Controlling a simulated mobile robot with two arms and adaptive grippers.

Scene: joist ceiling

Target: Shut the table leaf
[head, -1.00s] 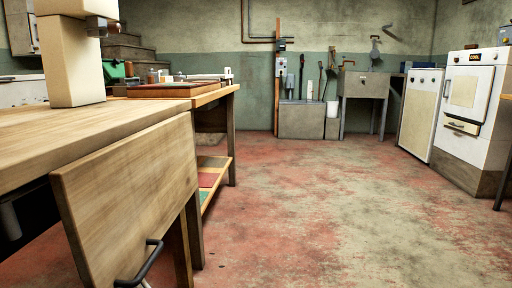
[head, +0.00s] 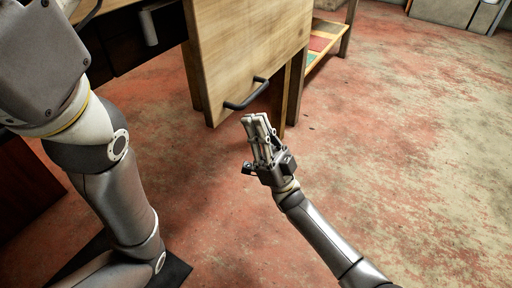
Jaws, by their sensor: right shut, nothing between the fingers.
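The table leaf (head: 245,50) is a light wooden panel hanging down at a slant from the table's end. A dark bar handle (head: 246,95) is fixed near its lower edge. My right gripper (head: 257,120) is just below the handle in the picture, with its fingers pointing up toward it. Its fingers are together and empty, and I see no clear contact with the handle. My left arm comes in at the left, but its gripper is out of the picture.
A table leg (head: 292,85) stands behind the leaf. A low shelf (head: 322,42) with coloured panels is beyond it. The red, worn floor (head: 400,130) is open to the right. A grey block (head: 455,12) stands at the far top right.

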